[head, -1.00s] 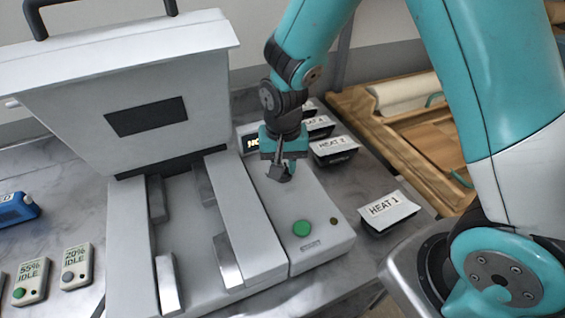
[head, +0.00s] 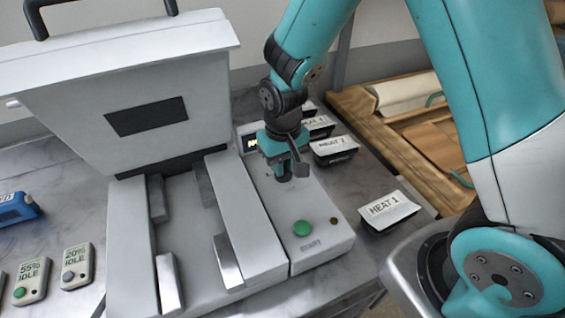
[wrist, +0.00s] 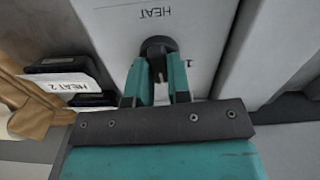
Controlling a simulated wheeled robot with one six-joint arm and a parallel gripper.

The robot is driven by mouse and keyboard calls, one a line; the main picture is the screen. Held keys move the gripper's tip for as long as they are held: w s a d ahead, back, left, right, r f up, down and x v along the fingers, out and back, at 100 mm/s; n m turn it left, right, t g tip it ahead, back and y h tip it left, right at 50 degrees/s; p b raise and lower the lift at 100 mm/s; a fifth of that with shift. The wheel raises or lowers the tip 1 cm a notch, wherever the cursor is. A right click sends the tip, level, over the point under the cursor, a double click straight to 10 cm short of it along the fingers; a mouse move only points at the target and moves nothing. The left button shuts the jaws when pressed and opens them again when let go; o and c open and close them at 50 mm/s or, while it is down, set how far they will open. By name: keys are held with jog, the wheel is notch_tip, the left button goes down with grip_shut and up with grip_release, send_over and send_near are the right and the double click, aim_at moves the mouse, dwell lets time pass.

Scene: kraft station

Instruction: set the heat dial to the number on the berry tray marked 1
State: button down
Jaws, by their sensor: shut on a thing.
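My gripper (wrist: 158,72) is shut on a dark round heat dial (wrist: 158,46) on the pale panel marked HEAT in the wrist view. In the head view my gripper (head: 285,170) is over the narrow right-hand panel (head: 322,250) of the machine, and it hides most of the dial. A small display (head: 252,143) with yellow characters is partly behind my gripper; I cannot read it. A dark tray with a white label HEAT 1 (head: 389,210) lies right of the panel. No berries are visible.
A tray labelled HEAT 2 (head: 334,148) and others stand behind my gripper. The green button (head: 302,228) is nearer the panel's front. The machine's lid (head: 120,80) is raised at left.

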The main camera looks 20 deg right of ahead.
jog(key=n, duration=0.5)
jog(key=shift+n, duration=0.3)
jog(key=n, duration=0.5)
jog(key=shift+n, duration=0.3)
jog(key=c, duration=1.1)
grip_release()
jog(key=shift+o, duration=0.2)
notch_tip(320, 180, up, 18)
jog(key=b, duration=0.1)
jog(key=shift+f+b, duration=0.2)
jog(key=shift+b, duration=0.15)
jog(key=s+a+m+y, duration=0.2)
jog(key=s, duration=0.7)
jog(key=s+a+m+y, duration=0.2)
jog(key=s+m, duration=0.1)
jog(key=s, duration=0.6)
jog(key=shift+s+a+r, duration=0.2)
jog(key=shift+s+r, duration=0.15)
jog(key=shift+r, duration=0.05)
